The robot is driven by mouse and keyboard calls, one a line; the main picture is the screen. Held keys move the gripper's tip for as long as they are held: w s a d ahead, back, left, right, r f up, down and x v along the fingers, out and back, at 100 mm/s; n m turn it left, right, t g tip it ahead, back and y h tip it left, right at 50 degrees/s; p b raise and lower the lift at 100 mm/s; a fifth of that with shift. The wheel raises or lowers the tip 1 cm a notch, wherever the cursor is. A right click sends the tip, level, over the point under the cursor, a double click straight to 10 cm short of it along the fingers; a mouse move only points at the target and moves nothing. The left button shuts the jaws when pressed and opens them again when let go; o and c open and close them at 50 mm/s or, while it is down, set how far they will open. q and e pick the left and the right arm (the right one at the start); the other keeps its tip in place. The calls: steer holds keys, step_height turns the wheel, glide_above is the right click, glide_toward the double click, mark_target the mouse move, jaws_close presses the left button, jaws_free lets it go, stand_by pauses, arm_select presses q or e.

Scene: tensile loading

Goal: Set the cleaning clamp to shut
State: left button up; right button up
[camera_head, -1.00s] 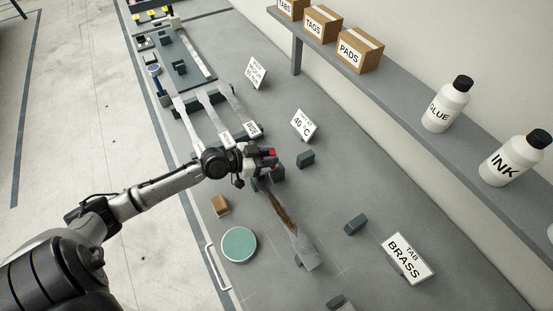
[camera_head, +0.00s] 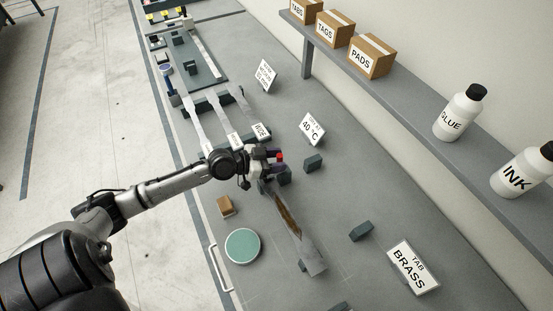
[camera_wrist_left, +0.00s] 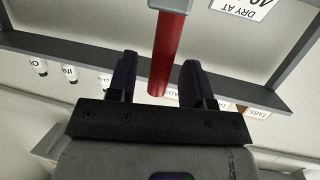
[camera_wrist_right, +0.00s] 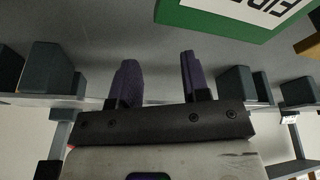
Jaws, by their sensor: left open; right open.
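A red bar (camera_wrist_left: 165,50), which looks like the clamp's lever, stands between the two fingers of my left gripper (camera_wrist_left: 159,67) in the left wrist view. The fingers are open, with gaps beside the bar. In the head view its red end (camera_head: 279,155) shows at the left gripper's tips, by a dark block (camera_head: 284,177). The gripper hides most of the clamp, and I cannot tell its position. A metal strip with a brown stain (camera_head: 286,218) lies just in front. My right gripper (camera_wrist_right: 156,75) is open and empty in the right wrist view; it is outside the head view.
Several dark blocks (camera_head: 361,231) are spread over the grey bench. A green round pad (camera_head: 242,246) and brown block (camera_head: 225,205) lie near its front edge. Flat strips (camera_head: 196,122) lie beyond the gripper. A green-framed sign (camera_wrist_right: 225,18) is near the right gripper. A shelf (camera_head: 412,101) runs along the wall.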

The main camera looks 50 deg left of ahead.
arm_select(q)
steer(key=b+v, duration=0.1)
steer(key=v, duration=0.5)
steer(key=shift+f, duration=0.15)
arm_select(e)
steer(key=shift+d+f, duration=0.15)
steer(key=shift+f, duration=0.5)
arm_select(q)
steer(key=shift+b+v, duration=0.3)
steer(key=shift+v, duration=0.5)
arm_select(e)
steer(key=shift+f, duration=0.2)
arm_select(q)
steer(key=shift+w, duration=0.1)
